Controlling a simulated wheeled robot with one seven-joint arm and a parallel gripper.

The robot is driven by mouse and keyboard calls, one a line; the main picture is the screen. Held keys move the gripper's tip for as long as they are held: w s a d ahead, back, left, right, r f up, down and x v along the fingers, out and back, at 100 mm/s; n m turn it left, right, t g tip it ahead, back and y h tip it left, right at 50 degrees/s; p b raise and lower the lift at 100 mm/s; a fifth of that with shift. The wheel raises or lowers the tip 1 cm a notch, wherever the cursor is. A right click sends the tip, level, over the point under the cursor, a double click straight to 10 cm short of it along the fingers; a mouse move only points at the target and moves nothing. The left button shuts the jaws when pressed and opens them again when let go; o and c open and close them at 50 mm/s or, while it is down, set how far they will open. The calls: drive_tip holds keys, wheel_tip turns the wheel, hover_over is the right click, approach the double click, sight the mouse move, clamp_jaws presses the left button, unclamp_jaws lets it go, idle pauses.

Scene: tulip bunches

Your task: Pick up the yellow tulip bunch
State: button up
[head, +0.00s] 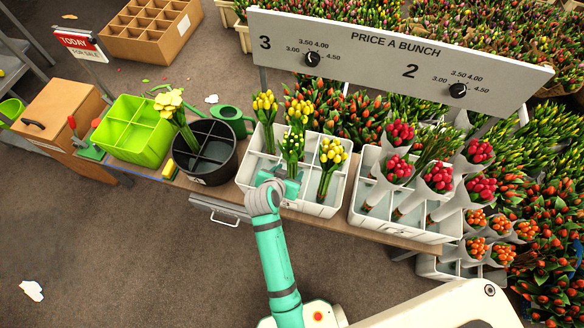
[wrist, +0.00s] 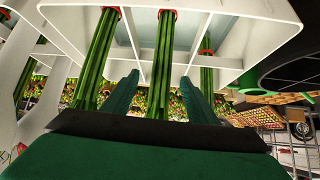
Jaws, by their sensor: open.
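Several yellow tulip bunches stand in the white divided crate (head: 318,211) on the bench in the head view. They include a left one (head: 265,107), a back one (head: 299,113), a pale middle one (head: 291,147) and a right one (head: 331,155). My gripper (head: 287,186) is low at the crate's front, below the pale bunch. In the wrist view my open gripper (wrist: 158,92) has its dark green fingers on either side of a middle bunch's green stems (wrist: 163,55). I cannot tell whether they touch. The flower heads are hidden there.
Left of the crate stand a black divided bucket (head: 207,133) with a pale yellow bunch (head: 171,103), and a green divided bin (head: 135,130). Right is a white crate (head: 400,229) of wrapped red bunches. A price sign (head: 400,52) stands behind.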

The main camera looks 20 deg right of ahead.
drive_tip(key=shift+a+x, duration=0.2)
drive_tip(key=shift+x, duration=2.55)
drive_tip(key=shift+f, duration=0.1)
clamp_jaws()
